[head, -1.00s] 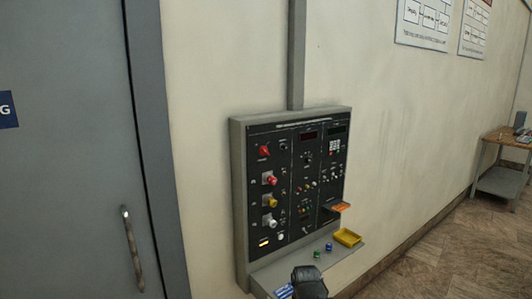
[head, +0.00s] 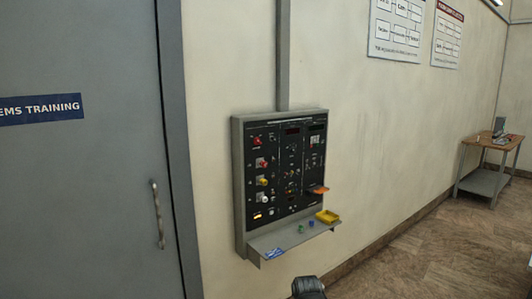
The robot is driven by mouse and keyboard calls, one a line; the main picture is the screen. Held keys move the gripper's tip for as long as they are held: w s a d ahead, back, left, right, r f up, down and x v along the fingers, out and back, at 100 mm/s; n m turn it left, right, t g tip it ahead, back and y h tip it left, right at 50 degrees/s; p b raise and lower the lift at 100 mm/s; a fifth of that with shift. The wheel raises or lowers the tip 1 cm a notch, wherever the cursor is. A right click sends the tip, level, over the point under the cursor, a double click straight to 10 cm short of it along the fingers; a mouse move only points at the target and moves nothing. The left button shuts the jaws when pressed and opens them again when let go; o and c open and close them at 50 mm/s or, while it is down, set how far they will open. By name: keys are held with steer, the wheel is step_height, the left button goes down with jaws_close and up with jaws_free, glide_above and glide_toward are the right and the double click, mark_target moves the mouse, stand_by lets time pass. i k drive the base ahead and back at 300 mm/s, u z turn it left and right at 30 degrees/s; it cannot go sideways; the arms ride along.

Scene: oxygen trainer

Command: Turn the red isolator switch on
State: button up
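The black control panel (head: 284,172) is mounted on the wall in a grey frame. A red rotary switch (head: 257,139) sits at its upper left; it looks like the isolator, but its exact setting is too small to read. Another red knob (head: 261,162), a yellow knob (head: 262,181) and a white knob (head: 263,198) sit below it. A dark part of my arm (head: 308,288) shows at the bottom edge, below and well apart from the panel. No gripper fingers can be made out.
A grey shelf (head: 280,243) juts out under the panel, holding a yellow tray (head: 328,216) and small green and blue pieces. A grey door (head: 90,180) with a handle stands at left. A wooden table (head: 490,143) stands far right. The floor at right is clear.

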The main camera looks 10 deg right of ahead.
mark_target(257, 141)
steer(key=u, duration=0.6)
steer(key=i, duration=1.3)
steer(key=u, duration=0.45)
steer(key=k, duration=0.9)
steer(key=u, duration=0.2)
steer(key=i, duration=0.9)
steer(key=z, duration=0.1)
